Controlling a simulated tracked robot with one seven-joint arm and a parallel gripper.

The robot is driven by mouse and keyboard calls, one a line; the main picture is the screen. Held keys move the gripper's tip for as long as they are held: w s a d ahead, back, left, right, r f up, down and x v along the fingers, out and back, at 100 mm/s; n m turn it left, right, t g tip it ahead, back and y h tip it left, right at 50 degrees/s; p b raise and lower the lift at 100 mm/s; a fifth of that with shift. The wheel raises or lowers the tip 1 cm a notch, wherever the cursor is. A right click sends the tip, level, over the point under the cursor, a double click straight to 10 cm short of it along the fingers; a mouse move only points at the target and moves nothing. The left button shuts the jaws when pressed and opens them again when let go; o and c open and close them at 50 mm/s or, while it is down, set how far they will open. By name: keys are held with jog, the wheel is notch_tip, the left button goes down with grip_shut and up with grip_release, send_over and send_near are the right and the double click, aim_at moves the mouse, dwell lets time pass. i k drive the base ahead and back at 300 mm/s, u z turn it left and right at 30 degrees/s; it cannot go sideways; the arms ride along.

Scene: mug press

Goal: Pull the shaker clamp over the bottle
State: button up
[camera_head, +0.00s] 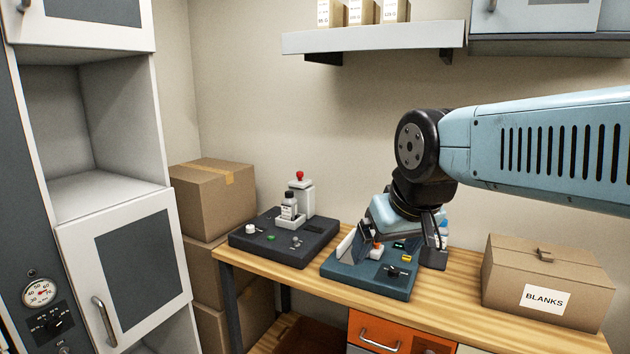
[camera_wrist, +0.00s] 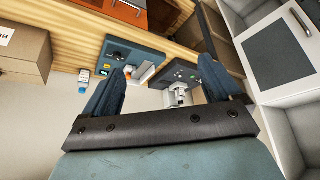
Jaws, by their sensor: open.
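The shaker (camera_head: 285,238) is a dark grey unit with small knobs on the left part of the wooden bench. The bottle (camera_head: 288,207), with a dark cap and a label, stands upright in its pale cradle. Behind it rises a white block with a red ball knob (camera_head: 300,176), which I take to be the clamp; its exact shape is unclear. My gripper (camera_wrist: 163,72) is open and empty, its two fingers wide apart. In the head view it hangs over the blue-based unit, right of the shaker and apart from it. The shaker also shows in the wrist view (camera_wrist: 181,73), beyond the fingers.
The blue-based unit (camera_head: 365,279) lies below my gripper, partly hidden by it. A cardboard box marked BLANKS (camera_head: 545,287) stands at the bench's right. Stacked boxes (camera_head: 212,205) and a tall cabinet (camera_head: 125,260) are on the left. A wall shelf (camera_head: 375,38) hangs above.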

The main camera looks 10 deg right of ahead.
aim_at(301, 183)
jog(key=u, duration=0.5)
jog(key=k, duration=0.55)
jog(key=u, duration=0.9)
jog(key=k, duration=0.75)
jog(key=u, duration=0.65)
jog(key=i, duration=0.9)
jog(key=z, duration=0.45)
jog(key=i, duration=1.05)
jog(key=z, duration=0.65)
jog(key=i, duration=1)
jog(key=z, duration=1.05)
jog(key=i, duration=0.85)
jog(key=z, duration=0.75)
